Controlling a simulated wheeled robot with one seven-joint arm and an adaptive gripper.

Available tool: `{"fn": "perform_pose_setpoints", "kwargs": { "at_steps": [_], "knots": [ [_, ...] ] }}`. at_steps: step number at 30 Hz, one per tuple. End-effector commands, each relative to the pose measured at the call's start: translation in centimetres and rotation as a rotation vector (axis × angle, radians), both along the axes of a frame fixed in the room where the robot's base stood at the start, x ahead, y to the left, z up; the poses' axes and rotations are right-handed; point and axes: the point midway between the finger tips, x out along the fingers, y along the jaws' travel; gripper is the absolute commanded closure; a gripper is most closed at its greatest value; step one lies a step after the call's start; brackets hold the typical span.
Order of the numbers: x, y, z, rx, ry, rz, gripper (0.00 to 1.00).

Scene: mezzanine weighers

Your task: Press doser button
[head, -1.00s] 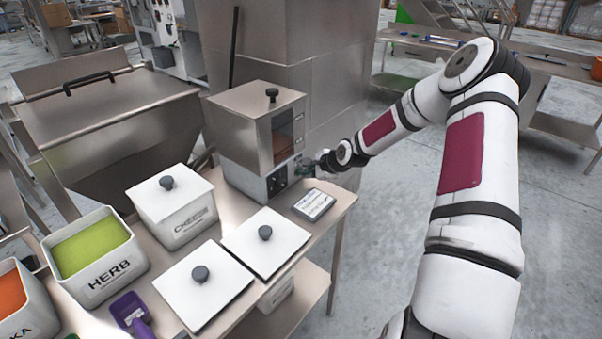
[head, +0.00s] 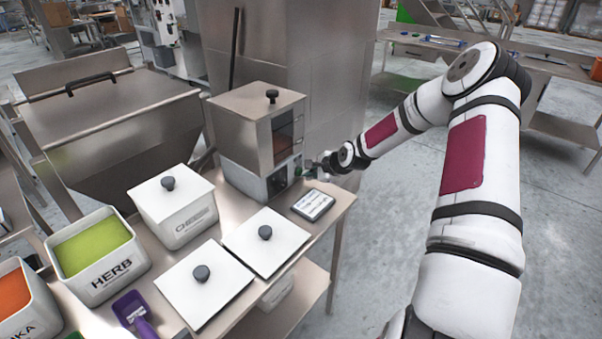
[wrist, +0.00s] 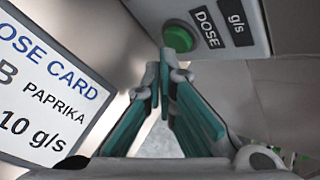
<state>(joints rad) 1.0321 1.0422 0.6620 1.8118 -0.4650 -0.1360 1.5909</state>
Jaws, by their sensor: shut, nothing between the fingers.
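The doser (head: 258,140) is a steel box with a black-knobbed lid and a small window, standing at the far right end of the steel table. Its green round button (wrist: 179,38) shows in the wrist view on the light front panel, beside a "DOSE" label (wrist: 206,28). My gripper (wrist: 160,75) is shut and empty, with green finger pads; its tips lie just below the button in the picture. I cannot tell whether they touch the panel. In the head view my gripper (head: 310,168) is at the doser's right front corner, and the button is not clearly visible there.
A dose card (head: 313,205) reading paprika, 10 g/s, lies on the table before the doser. White lidded bins (head: 173,205), a herb bin (head: 95,262), an orange-filled bin (head: 20,300) and a purple scoop (head: 135,312) occupy the table (head: 335,222). Open floor lies to the right.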

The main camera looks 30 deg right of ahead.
Motion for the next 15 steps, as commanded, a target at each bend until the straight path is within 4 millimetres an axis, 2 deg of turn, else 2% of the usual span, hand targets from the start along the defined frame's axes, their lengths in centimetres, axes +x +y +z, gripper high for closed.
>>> {"fn": "perform_pose_setpoints", "kwargs": {
  "at_steps": [15],
  "knots": [
    [-4.5,-1.6,0.2,0.002,0.001,-0.003,1.0]
  ]
}}
